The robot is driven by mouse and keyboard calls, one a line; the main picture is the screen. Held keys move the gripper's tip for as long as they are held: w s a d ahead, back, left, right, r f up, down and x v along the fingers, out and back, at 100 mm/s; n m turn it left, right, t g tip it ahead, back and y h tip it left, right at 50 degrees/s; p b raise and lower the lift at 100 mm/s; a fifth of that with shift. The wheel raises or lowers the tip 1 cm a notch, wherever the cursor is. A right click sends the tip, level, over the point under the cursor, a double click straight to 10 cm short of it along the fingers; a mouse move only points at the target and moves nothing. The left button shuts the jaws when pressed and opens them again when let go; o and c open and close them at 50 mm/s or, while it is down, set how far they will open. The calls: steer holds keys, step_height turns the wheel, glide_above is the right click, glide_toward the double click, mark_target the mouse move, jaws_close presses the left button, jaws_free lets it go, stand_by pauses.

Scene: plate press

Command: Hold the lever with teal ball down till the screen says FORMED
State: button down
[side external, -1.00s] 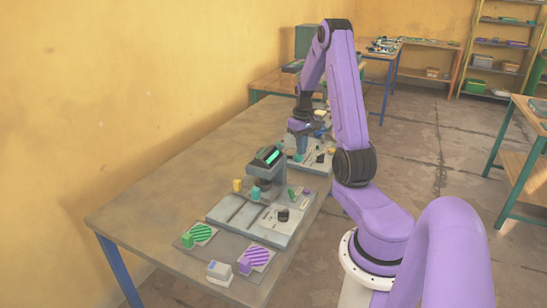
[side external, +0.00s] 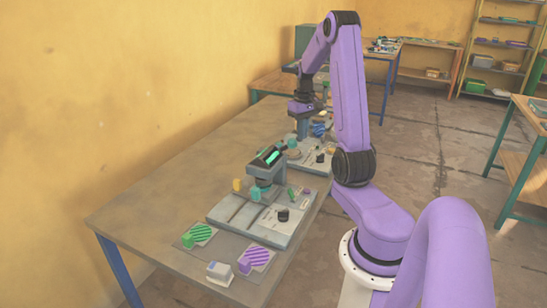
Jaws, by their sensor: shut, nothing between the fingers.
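The near press (side external: 262,175) stands on a grey base plate (side external: 232,214) on the table. Its tilted dark screen (side external: 268,156) shows a bright green-teal patch; any text is too small to read. A small teal piece (side external: 256,194) sits at the front of the press. I cannot make out for sure which part is the lever with the teal ball. My gripper (side external: 302,112) is shut and empty, pointing down, above and behind the near press by a second grey station (side external: 304,130). My fingertips are small and partly hidden against that station.
A yellow block (side external: 237,185), a black knob (side external: 283,215) and a small green piece (side external: 291,193) are on or beside the base plate. Green and purple striped pads (side external: 200,233) (side external: 256,256) lie in front, with a white-grey box (side external: 220,273). The table's left side is clear.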

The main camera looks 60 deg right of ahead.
steer(key=shift+r, duration=1.5)
steer(key=w+a+r+n, duration=0.1)
steer(key=w+a+n, duration=0.4)
steer(key=a, duration=0.8)
steer(key=s+a+n, duration=0.2)
steer(key=a+n, duration=0.3)
steer(key=a, duration=1.3)
steer(key=s+a+n, duration=0.4)
steer(key=s+a, duration=0.1)
steer(key=s, duration=0.4)
steer(key=s+a+n, duration=0.4)
steer(key=s+a, duration=0.2)
steer(key=s, duration=0.3)
steer(key=shift+s+f+n, duration=0.2)
steer(key=shift+s+n, duration=0.05)
steer(key=shift+n, duration=0.05)
